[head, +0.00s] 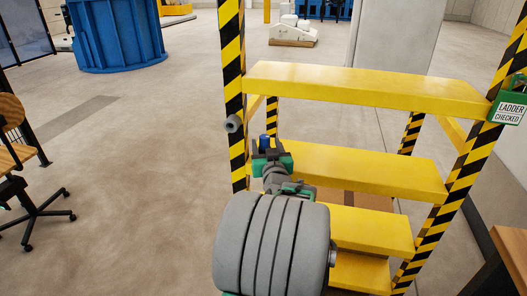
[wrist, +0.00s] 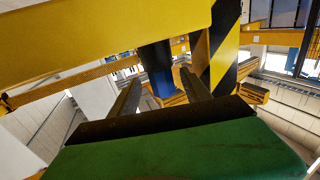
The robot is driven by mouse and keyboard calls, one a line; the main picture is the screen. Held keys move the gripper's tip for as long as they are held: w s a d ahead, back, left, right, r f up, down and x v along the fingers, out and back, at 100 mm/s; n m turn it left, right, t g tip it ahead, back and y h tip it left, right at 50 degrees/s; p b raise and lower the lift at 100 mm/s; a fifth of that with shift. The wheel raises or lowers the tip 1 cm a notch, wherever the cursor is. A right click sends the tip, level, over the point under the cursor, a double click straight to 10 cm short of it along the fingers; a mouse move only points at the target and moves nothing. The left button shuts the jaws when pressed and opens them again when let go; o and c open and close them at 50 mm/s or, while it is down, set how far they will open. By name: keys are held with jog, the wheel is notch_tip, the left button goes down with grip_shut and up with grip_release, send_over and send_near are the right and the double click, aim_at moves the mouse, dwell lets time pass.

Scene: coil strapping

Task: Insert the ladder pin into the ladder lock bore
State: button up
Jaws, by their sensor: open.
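The yellow ladder (head: 365,90) has black-and-yellow striped posts. A short grey tube (head: 232,124), which looks like the ladder lock bore, sticks out from its left post. A small blue part (head: 265,141), apparently the ladder pin, shows beside that post, below and right of the tube. It also shows in the wrist view as a blue cylinder with a dark upper part (wrist: 158,72). My gripper (head: 268,157) is open around or just short of it; in the wrist view the fingers (wrist: 162,88) stand on either side with gaps. The pin's far end is hidden.
Yellow steps lie right of and above my gripper, very close in the wrist view (wrist: 90,45). A green tag reading "LADDER CHECKED" (head: 509,108) hangs on the right post. A chair (head: 22,185) stands far left. The floor left of the ladder is clear.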

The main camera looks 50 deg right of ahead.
aim_at(263, 137)
jog(key=x, duration=0.5)
jog(key=shift+w+a+r+p, duration=0.1)
jog(key=shift+p, duration=0.25)
grip_shut()
